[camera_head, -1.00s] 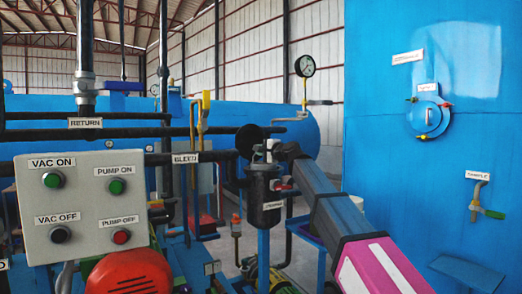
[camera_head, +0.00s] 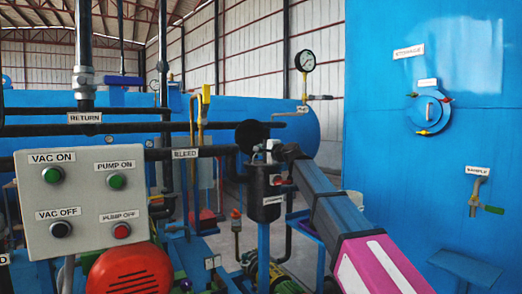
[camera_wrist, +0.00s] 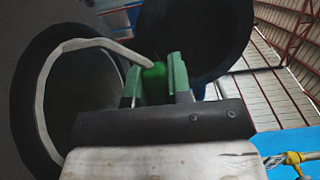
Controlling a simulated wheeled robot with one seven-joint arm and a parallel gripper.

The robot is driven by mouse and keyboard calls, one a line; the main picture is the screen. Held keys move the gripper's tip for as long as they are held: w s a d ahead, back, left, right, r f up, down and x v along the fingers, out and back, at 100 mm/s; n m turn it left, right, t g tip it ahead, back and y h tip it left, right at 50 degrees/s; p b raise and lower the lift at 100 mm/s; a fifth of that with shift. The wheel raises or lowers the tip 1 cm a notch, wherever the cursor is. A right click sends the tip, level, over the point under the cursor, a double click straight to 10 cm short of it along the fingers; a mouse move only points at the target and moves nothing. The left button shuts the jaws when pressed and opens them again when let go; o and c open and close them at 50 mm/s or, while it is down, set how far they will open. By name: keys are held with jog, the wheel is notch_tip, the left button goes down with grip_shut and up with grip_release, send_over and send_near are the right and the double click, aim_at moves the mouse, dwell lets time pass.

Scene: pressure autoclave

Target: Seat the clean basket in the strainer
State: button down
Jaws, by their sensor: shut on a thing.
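The strainer (camera_head: 265,205) is a black upright cylinder with a white label, just right of the centre in the head view. A black round disc (camera_head: 250,136), which looks like its raised lid, stands behind its top. The handle looks like the basket's bail. It arcs over a large dark round shape on the left, apparently the strainer's mouth. The basket body cannot be made out. In the head view my gripper (camera_head: 272,152) is small, at the strainer's top.
A grey control box (camera_head: 85,195) with labelled buttons stands left, above a red motor cover (camera_head: 130,270). Black pipes (camera_head: 110,128) and a pressure gauge (camera_head: 304,60) are behind the strainer. A blue tank wall (camera_head: 390,130) fills the right side.

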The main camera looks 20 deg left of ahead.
jog(key=shift+f, duration=0.15)
jog(key=c, duration=1)
grip_release()
jog(key=shift+f, duration=0.1)
jog(key=shift+s, duration=0.1)
jog(key=v, duration=1.1)
jog(key=shift+a, duration=0.1)
